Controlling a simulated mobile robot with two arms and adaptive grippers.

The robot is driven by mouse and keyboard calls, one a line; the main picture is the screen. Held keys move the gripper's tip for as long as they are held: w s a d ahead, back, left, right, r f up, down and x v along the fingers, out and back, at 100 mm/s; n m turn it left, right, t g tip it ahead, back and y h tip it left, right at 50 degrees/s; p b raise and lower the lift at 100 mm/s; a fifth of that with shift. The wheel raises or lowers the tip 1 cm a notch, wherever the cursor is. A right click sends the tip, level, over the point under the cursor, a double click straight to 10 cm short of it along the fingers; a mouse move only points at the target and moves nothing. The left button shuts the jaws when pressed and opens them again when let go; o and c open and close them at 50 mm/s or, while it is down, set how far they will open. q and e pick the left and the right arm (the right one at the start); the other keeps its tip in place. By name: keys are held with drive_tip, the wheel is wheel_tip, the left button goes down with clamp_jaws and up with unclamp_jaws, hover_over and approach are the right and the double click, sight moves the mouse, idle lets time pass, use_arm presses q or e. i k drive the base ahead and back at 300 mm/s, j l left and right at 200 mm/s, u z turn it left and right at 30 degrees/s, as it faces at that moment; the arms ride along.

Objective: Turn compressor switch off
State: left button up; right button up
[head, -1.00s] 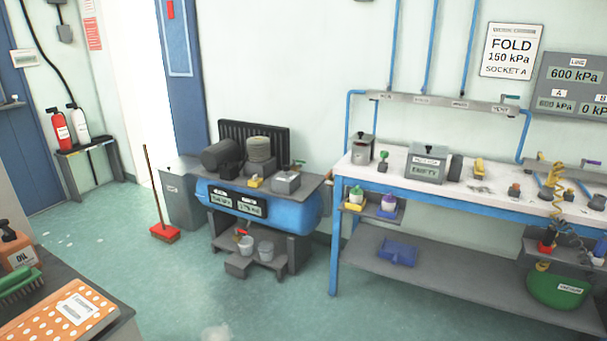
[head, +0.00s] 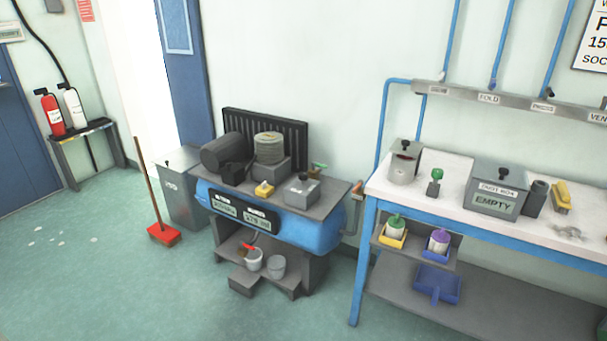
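The compressor (head: 310,232) stands against the back wall, a blue tank under a grey top plate. On the plate are a dark motor cylinder (head: 222,153), a ribbed round part (head: 269,148), a small yellow part (head: 264,190) and a grey box (head: 302,192) with a dark knob on top. A green-handled part (head: 318,168) is behind the box. Two dark displays (head: 245,213) are on the front, their text too small to read surely. Which of these parts is the switch, I cannot tell. Neither of my grippers is in view.
A workbench (head: 450,210) is to the right. A grey bin (head: 180,205) and a red broom (head: 163,234) stand left of the compressor. Fire extinguishers (head: 74,108) are at far left. The floor (head: 120,290) in front is clear.

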sight(302, 176)
drive_tip(key=i+l, duration=0.2)
drive_tip(key=i, duration=0.15)
drive_tip(key=i+l+z, duration=0.1)
drive_tip(key=i, duration=0.25)
drive_tip(key=i+l, duration=0.25)
drive_tip(key=i+z, duration=0.05)
drive_tip(key=i, duration=0.05)
